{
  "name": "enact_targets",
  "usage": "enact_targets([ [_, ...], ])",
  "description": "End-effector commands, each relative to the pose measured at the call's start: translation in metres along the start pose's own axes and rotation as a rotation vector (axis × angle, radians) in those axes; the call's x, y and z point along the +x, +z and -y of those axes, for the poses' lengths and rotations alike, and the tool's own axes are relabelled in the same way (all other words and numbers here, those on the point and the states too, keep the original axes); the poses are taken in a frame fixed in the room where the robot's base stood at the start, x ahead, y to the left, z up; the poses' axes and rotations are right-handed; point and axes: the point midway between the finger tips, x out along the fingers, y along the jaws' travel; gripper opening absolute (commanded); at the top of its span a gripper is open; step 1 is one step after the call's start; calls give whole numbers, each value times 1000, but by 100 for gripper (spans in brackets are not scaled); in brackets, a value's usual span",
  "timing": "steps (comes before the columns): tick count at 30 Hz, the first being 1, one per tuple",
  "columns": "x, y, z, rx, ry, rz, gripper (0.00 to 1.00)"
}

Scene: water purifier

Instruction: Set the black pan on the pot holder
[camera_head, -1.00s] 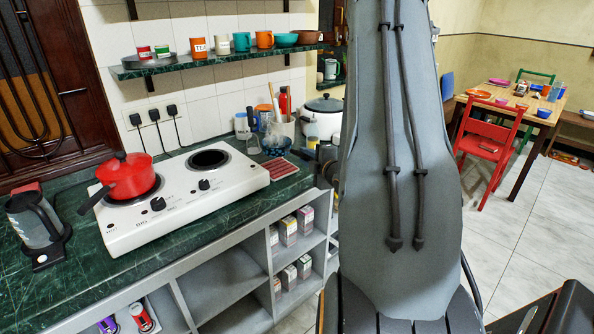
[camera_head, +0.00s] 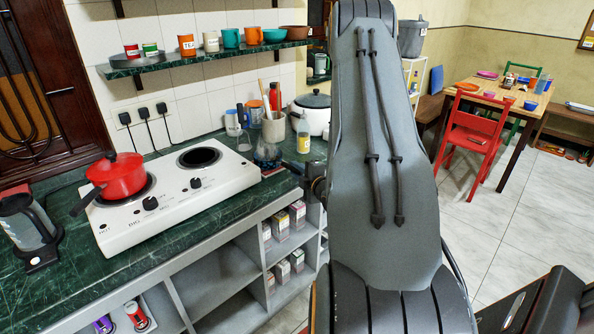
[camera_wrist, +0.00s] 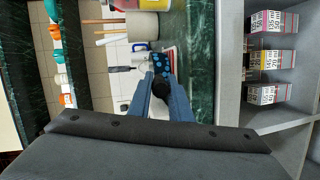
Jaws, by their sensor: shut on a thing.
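My gripper (camera_wrist: 161,80) is shut in the wrist view, its blue fingers closing on a small dark thing (camera_wrist: 160,89). I cannot tell whether this is part of the black pan, as no whole pan shows clearly. In the head view my arm hides most of the gripper, which is over the counter's right end. A flat reddish thing (camera_head: 272,171), possibly the pot holder, lies right of the stove, partly hidden. A red and white edge shows beyond the fingertips in the wrist view.
A red pot (camera_head: 122,176) sits on the left burner of the white stove (camera_head: 180,200); the right burner is bare. Small boxes (camera_head: 297,214) fill the shelves below.

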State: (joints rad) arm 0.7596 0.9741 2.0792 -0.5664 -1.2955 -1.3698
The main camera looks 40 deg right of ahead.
Motion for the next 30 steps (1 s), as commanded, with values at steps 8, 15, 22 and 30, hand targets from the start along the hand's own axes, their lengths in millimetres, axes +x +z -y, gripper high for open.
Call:
enact_targets([
  [8,0,0,3,0,0,0,35],
  [15,0,1,3,0,0,0,37],
  [22,-8,1,0,1,-1,2,37],
  [30,-61,1,1,2,0,3,37],
])
